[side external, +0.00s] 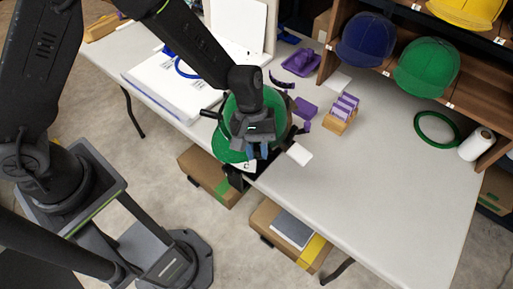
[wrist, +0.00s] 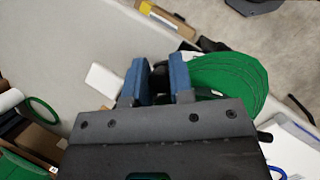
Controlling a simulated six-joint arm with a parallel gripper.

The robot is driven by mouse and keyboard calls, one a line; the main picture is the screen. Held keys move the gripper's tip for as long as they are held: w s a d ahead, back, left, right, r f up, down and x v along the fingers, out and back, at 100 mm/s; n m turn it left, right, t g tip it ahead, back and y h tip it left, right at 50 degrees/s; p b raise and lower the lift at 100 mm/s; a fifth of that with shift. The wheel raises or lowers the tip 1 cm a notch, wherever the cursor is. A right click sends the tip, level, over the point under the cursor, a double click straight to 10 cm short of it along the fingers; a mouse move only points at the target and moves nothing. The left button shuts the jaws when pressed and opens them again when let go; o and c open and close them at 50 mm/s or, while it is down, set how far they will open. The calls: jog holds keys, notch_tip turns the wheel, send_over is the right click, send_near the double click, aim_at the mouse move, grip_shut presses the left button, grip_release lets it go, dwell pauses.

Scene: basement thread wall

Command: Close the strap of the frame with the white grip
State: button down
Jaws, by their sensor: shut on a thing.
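A green cap (side external: 231,108) sits at the near edge of the table on a dark frame, mostly hidden by my arm. The cap also shows right of the fingers in the wrist view (wrist: 232,80). My gripper (side external: 258,150) is at the cap's front, low at the table edge. Its two blue fingers (wrist: 159,78) are shut on a dark part of the frame between them; I cannot tell whether this is the strap. A small white piece (side external: 299,153) lies beside the gripper and shows in the wrist view (wrist: 102,80); I cannot tell if it is the white grip.
Purple parts (side external: 304,109) and a wooden block with purple pieces (side external: 341,113) lie behind on the table (side external: 385,185). A shelf holds a blue cap (side external: 366,39) and a green cap (side external: 427,68). A green ring (side external: 437,128) and white roll (side external: 476,145) are right. Boxes stand below.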

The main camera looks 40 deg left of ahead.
jog(key=c, duration=1)
grip_release()
jog(key=v, duration=1.4)
jog(key=shift+f, duration=0.1)
jog(key=shift+c, duration=0.3)
